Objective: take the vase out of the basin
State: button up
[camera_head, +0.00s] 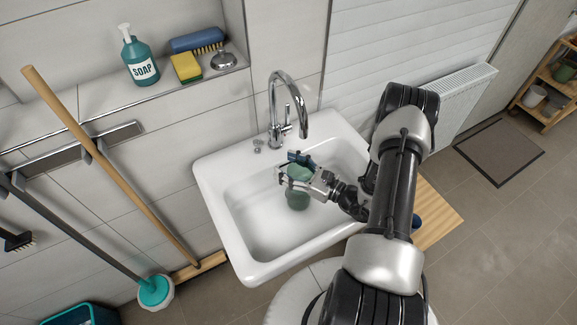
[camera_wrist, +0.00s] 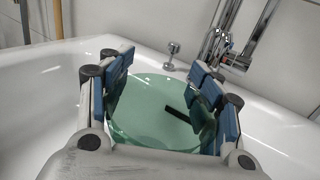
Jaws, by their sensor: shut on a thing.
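A green, glassy vase (camera_head: 298,198) is in the white basin (camera_head: 240,236), near its middle below the faucet. My gripper (camera_head: 297,170) reaches in from the right and is shut on the upper part of the vase. In the wrist view the vase's round green top (camera_wrist: 150,112) lies between the blue-padded fingers (camera_wrist: 165,95), one on each side. The vase looks roughly upright. Whether its bottom touches the basin floor I cannot tell.
A chrome faucet (camera_head: 285,110) arches over the back of the basin, close behind my gripper. A ledge at the upper left holds a soap bottle (camera_head: 139,58), a yellow sponge (camera_head: 186,67) and a blue brush (camera_head: 197,40). A wooden surface (camera_head: 440,212) lies right of the basin.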

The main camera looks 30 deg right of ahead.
grip_shut()
dwell(0.7)
